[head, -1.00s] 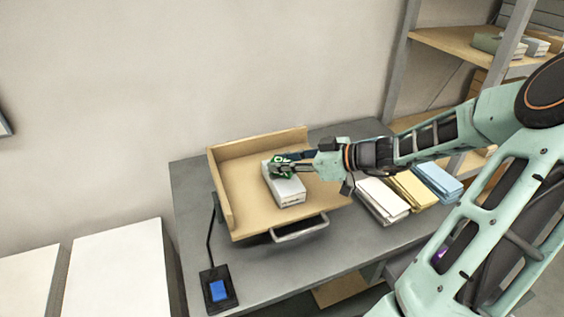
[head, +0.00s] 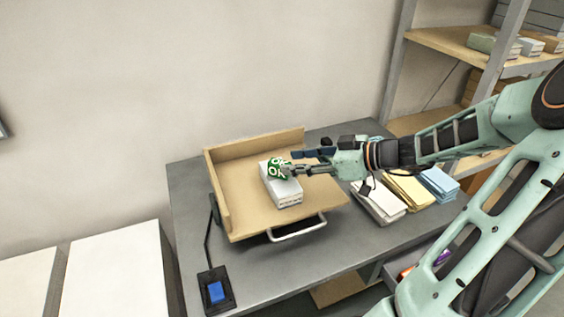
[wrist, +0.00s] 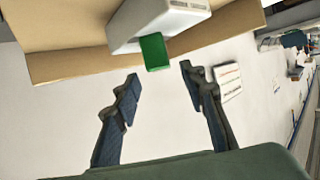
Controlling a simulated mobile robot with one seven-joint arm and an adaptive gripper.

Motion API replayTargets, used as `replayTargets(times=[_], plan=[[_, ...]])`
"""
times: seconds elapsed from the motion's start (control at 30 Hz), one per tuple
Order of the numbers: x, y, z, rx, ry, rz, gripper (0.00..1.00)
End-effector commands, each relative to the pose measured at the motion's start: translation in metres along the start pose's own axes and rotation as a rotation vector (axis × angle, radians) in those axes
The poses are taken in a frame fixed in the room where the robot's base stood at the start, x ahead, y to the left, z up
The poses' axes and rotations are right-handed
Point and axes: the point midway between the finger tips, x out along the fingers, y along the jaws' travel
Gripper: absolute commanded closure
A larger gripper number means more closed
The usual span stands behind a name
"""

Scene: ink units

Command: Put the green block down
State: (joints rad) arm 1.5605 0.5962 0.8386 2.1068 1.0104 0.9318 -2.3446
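The green block (head: 278,168), marked "OK" in white, rests on top of a white box-like stack (head: 287,191) in the wooden tray (head: 240,212). In the wrist view the green block (wrist: 154,52) shows beyond the fingertips, against the white stack (wrist: 165,20). My gripper (head: 292,162) is to the right of the block in the head view. In the wrist view my gripper (wrist: 158,72) has its fingers spread wide with nothing between them, and the block is clear of both fingers.
The tray stands on a grey table (head: 188,200). White (head: 380,203), yellow (head: 407,190) and blue (head: 440,183) stacks lie to its right. A black device with a blue screen (head: 216,292) sits at the front left. Shelves (head: 450,40) stand behind at the right.

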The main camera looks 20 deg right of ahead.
Motion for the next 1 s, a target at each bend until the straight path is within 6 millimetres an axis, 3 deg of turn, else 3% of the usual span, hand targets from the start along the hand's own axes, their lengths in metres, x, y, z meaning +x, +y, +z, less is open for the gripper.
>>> replayTargets(times=[0.2,0.4,1.0], plan=[[-0.045,0.001,0.0,0.0,-0.002,0.003,0.61],[-0.065,0.0,0.0,0.0,-0.001,0.0,0.61],[-0.067,-0.001,0.0,0.002,-0.002,-0.003,0.61]])
